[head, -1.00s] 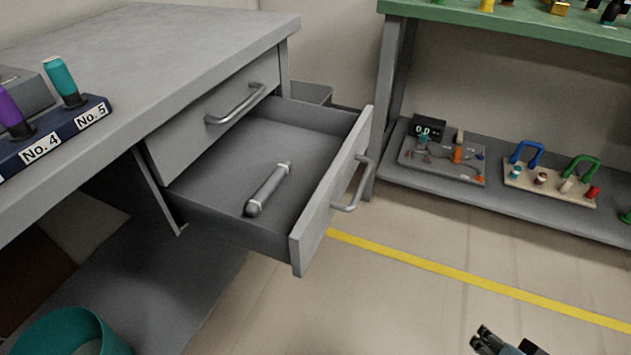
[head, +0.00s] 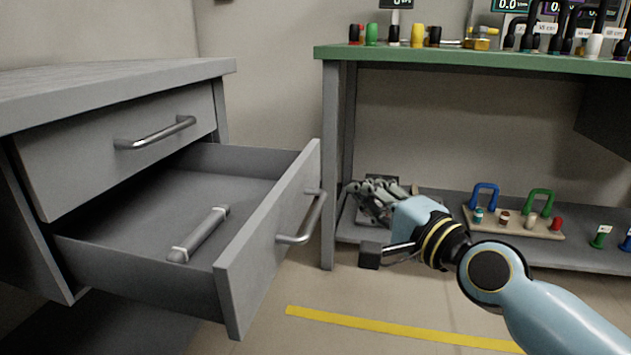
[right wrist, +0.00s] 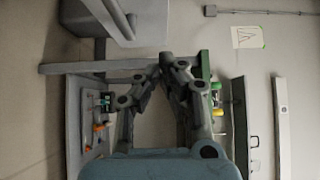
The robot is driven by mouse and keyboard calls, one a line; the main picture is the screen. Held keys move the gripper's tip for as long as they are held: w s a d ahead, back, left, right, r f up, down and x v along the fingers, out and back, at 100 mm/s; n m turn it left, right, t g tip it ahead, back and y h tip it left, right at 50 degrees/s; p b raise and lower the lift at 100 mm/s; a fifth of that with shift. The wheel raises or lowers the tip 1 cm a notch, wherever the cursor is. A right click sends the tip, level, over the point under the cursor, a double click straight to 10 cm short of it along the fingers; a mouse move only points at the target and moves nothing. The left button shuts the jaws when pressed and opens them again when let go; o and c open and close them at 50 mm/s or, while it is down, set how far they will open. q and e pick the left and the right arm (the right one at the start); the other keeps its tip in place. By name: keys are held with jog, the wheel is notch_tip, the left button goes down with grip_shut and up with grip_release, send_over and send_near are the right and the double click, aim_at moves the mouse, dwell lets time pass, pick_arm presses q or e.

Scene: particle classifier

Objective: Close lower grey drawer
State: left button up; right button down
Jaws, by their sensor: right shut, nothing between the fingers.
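The lower grey drawer (head: 262,262) stands pulled well out of the grey desk in the head view, with its bar handle (head: 312,220) on the front panel. A grey cylinder with light bands (head: 200,236) lies inside it. My right gripper (head: 352,190) is shut and empty, to the right of the drawer front and apart from it, in front of the green-topped bench. The right wrist view shows its fingers (right wrist: 160,75) closed together, with a grey drawer part (right wrist: 115,20) at the top left. My left gripper is not in view.
The upper drawer (head: 120,150) is shut. The green-topped bench (head: 470,62) stands at the right, its leg (head: 335,150) close to the drawer front. Its low shelf holds a board with coloured handles (head: 515,222). The floor in front, with a yellow line (head: 390,328), is clear.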

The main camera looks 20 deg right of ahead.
send_near(305, 168)
jog(key=w+d, duration=0.3)
jog(key=a, duration=0.1)
jog(key=w+a+b, duration=0.1)
jog(key=a, duration=0.1)
jog(key=shift+w+a+f, duration=0.1)
jog(key=shift+w+f, duration=0.1)
jog(key=shift+w, duration=0.05)
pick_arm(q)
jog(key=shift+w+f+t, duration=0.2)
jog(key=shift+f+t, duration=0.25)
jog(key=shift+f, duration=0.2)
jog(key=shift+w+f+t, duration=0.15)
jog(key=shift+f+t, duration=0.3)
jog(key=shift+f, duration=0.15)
pick_arm(e)
jog(key=shift+w+a+r, duration=0.1)
jog(key=shift+w+a, duration=0.15)
jog(key=shift+a, duration=0.1)
